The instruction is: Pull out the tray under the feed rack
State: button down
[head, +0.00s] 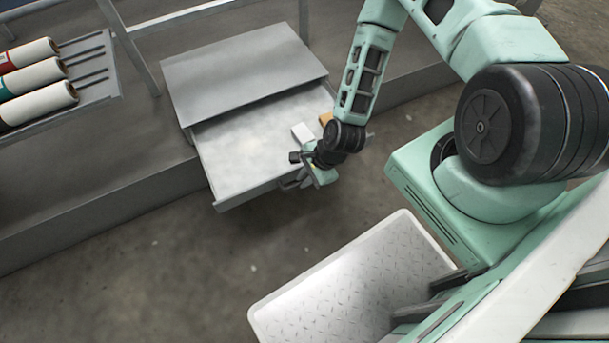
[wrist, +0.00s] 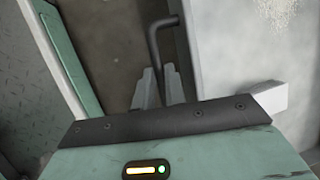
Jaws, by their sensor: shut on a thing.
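The tray (head: 235,155) is a grey metal drawer that stands partly out from under a grey cover plate (head: 245,68). A white block (head: 302,132) and a small orange-brown block (head: 325,118) lie in it at its right side. My gripper (head: 298,181) is at the tray's front edge, shut on the tray's handle. In the wrist view the dark bent bar of the handle (wrist: 153,45) runs down to my gripper's fingertips (wrist: 161,82). The tray's pale inside (wrist: 240,45) shows to the right. My wrist hides part of the tray's front.
A rack (head: 90,75) with several rolls (head: 35,75) with white ends stands at the left, beside a grey frame post (head: 130,45). A white-rimmed tread-plate platform (head: 335,290) is near me. Bare floor (head: 245,245) lies between it and the tray.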

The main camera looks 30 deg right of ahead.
jog(key=c, duration=1.5)
grip_release()
jog(key=shift+o, duration=0.2)
jog(key=p+v, duration=0.5)
jog(key=v, duration=1.2)
jog(key=shift+r+p, duration=0.25)
jog(key=shift+p, duration=0.1)
